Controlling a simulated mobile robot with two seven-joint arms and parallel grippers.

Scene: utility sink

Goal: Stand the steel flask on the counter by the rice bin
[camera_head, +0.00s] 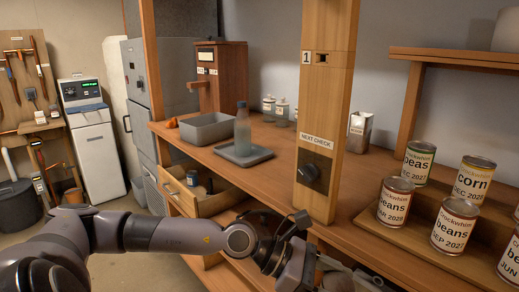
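A grey-blue, bottle-shaped vessel (242,128) stands upright on a flat grey tray (262,153) on the wooden counter; I cannot tell if it is the steel flask. A shiny metal canister (360,131) with a small label stands farther right, behind the post. I cannot tell which container is the rice bin. My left arm reaches in from the left, below the counter edge. Its hand (290,262) is at the bottom centre, well apart from the bottle; its fingers are not clear. My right gripper does not show.
A wooden post (325,110) with a dark knob rises at the counter front. An open drawer (205,198) juts out below. A grey basin (208,128) and wooden dispenser (221,75) stand at left. Several labelled cans (396,200) fill the right. Counter between tray and post is clear.

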